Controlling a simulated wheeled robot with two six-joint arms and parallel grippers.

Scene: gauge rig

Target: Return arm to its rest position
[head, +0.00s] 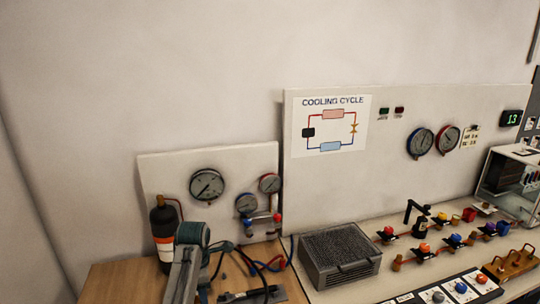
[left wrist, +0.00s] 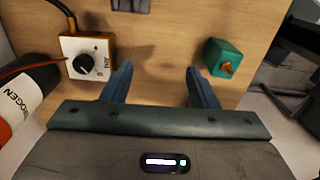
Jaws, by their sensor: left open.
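My left arm (head: 187,262) rises at the bottom left of the head view, in front of the gauge panel and beside the black cylinder. The gripper end of this arm cannot be made out there. In the left wrist view my left gripper (left wrist: 160,84) has its two fingers wide apart, with nothing between them. It is above the wooden bench top (left wrist: 165,50). A white box with a black knob (left wrist: 88,62) lies left of the fingers, and a green box with an orange knob (left wrist: 217,56) lies to the right. My right gripper is not seen.
The black nitrogen cylinder (head: 163,222) stands close to the left arm; it also shows in the left wrist view (left wrist: 22,88). Behind is a panel with gauges (head: 207,184). Hoses (head: 268,262) and a grey finned unit (head: 340,257) are to the right.

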